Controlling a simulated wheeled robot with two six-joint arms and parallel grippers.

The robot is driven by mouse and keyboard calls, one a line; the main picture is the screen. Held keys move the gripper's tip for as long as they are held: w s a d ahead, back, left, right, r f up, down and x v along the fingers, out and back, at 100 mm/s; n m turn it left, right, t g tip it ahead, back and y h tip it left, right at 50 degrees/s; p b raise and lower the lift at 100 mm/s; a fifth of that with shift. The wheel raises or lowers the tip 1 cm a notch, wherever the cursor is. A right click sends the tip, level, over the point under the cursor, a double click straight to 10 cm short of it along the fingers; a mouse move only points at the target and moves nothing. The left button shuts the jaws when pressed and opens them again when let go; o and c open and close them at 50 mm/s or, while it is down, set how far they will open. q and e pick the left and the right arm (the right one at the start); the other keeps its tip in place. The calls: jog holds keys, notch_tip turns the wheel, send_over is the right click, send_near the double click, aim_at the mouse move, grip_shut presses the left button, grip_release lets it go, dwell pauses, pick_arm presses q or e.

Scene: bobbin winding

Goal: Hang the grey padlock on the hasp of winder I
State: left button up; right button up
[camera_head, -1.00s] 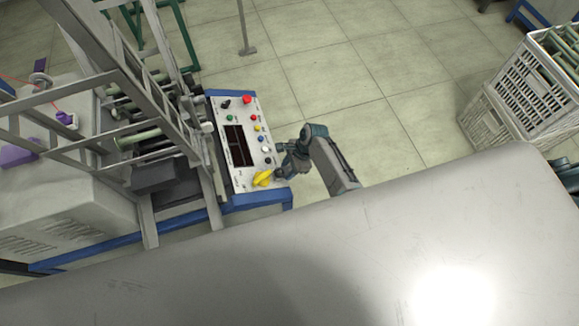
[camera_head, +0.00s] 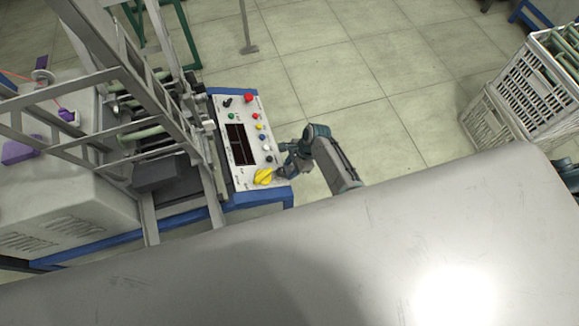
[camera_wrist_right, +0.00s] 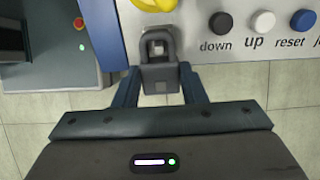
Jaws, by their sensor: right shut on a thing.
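The grey padlock (camera_wrist_right: 160,76) is in the right wrist view, between the fingers of my right gripper (camera_wrist_right: 160,70), which is shut on its body. Its shackle points away from me and overlaps the edge of the winder's control panel (camera_head: 222,128). A small pale piece shows inside the shackle; I cannot tell whether the shackle passes through a hasp. The yellow rotary switch (camera_head: 263,177) is just beyond the padlock, and it also shows in the right wrist view (camera_wrist_right: 155,3). In the head view my right gripper (camera_head: 284,172) is at the panel's lower right corner. My left gripper is out of view.
Black, white and blue buttons (camera_wrist_right: 262,21) sit right of the padlock in the wrist view. The winder's metal frame (camera_head: 170,130) rises left of the panel. A large grey surface (camera_head: 300,240) fills the foreground. White crates (camera_head: 525,90) stand at the right. Floor between is clear.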

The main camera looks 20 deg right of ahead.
jog(key=shift+d, duration=0.2)
jog(key=o, duration=1.2)
jog(key=shift+c, duration=0.2)
jog(key=v, duration=1)
jog(key=shift+d+r+b, duration=0.25)
jog(key=shift+r+b, duration=0.05)
jog(key=shift+b, duration=0.15)
